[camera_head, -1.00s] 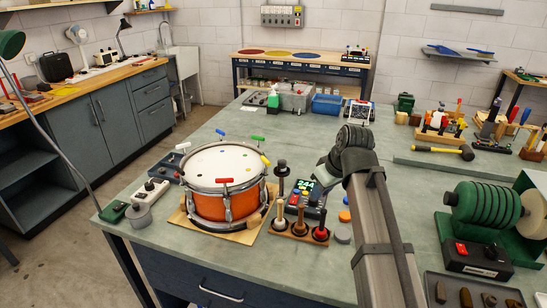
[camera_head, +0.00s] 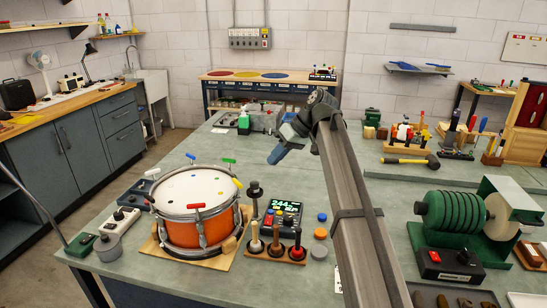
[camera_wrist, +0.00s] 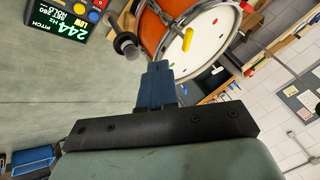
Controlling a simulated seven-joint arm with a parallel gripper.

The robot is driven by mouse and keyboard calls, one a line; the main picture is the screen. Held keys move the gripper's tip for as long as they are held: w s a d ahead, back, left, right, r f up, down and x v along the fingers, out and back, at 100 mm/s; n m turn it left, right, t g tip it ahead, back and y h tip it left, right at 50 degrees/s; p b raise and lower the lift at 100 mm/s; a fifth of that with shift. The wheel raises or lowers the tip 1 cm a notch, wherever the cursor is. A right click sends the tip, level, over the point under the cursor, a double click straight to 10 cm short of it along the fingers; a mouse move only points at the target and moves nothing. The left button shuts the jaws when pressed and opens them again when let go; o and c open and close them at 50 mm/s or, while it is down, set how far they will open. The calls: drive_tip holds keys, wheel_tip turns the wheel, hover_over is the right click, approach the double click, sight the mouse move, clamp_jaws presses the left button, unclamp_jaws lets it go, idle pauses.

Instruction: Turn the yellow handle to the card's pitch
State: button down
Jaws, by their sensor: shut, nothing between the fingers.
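The orange drum (camera_head: 193,226) with a white head stands on a wooden board on the bench. The yellow handle (camera_head: 238,183) stands at its right rim; it also shows in the wrist view (camera_wrist: 187,40). A red handle (camera_head: 197,206) is at the front rim, with green (camera_head: 229,161) and blue (camera_head: 190,156) handles behind. The pitch display (camera_head: 282,214), clearer in the wrist view (camera_wrist: 66,19), reads 244 and LOW; its smaller text is hard to read. My gripper (camera_head: 274,158) is shut and empty, above and right of the drum, apart from the yellow handle. I cannot identify the card.
A dark upright post (camera_head: 255,197) and a rack of knobbed pegs (camera_head: 276,247) stand right of the drum. Green discs (camera_head: 465,214) on a machine stand at the right. The bench between has free room.

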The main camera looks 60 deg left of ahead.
sight(240, 186)
drive_tip(key=s+a+f, duration=0.2)
drive_tip(key=s+f, duration=0.3)
drive_tip(key=s, duration=0.2)
drive_tip(key=shift+s+a+f, duration=0.2)
drive_tip(key=shift+s+f, duration=0.1)
drive_tip(key=shift+f, duration=0.1)
drive_tip(key=shift+s+d+m+t+y, duration=0.2)
drive_tip(key=shift+d+m+t+y, duration=0.1)
drive_tip(key=shift+m, duration=0.4)
drive_tip(key=shift+s+d+m+t+y, duration=0.15)
drive_tip(key=shift+m+t+y, duration=0.15)
drive_tip(key=shift+m, duration=0.4)
drive_tip(key=shift+s+d+m+t+y, duration=0.25)
drive_tip(key=shift+s+m+t+y, duration=0.25)
drive_tip(key=shift+m, duration=0.5)
drive_tip(key=shift+s+d+m+t+y, duration=0.15)
drive_tip(key=shift+s+m+t, duration=0.25)
drive_tip(key=shift+m+t, duration=0.7)
drive_tip(key=shift+s+m+t+y, duration=0.3)
drive_tip(key=shift+m+t, duration=0.3)
drive_tip(key=shift+m, duration=1)
drive_tip(key=shift+s, duration=0.25)
drive_tip(key=shift+w, duration=0.1)
